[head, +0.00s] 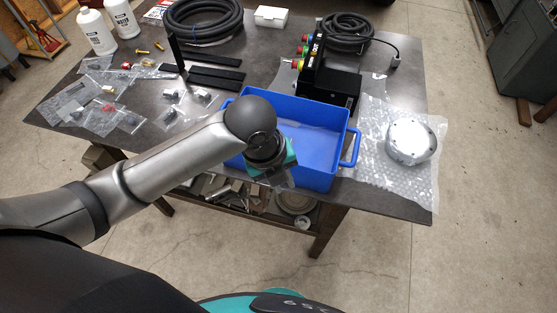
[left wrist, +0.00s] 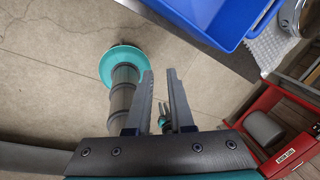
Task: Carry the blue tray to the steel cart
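The blue tray (head: 318,150) sits on the dark table near its front edge, with a loop handle on its right end. My left forearm and wrist cover its left front part. No contents show in the visible part of the tray. My left gripper (head: 284,181) is at the tray's near side in the head view; its fingertips are hard to make out there. In the left wrist view the gripper (left wrist: 159,74) is open, with nothing between its fingers, and the blue tray (left wrist: 222,18) is apart from them at the top right. I cannot clearly identify the steel cart.
The table (head: 388,199) also holds a silver round part (head: 410,141) on bubble wrap, a black control box (head: 328,84), coiled hoses (head: 203,20) and small bagged parts. A grey cabinet (head: 527,55) stands at the top right.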

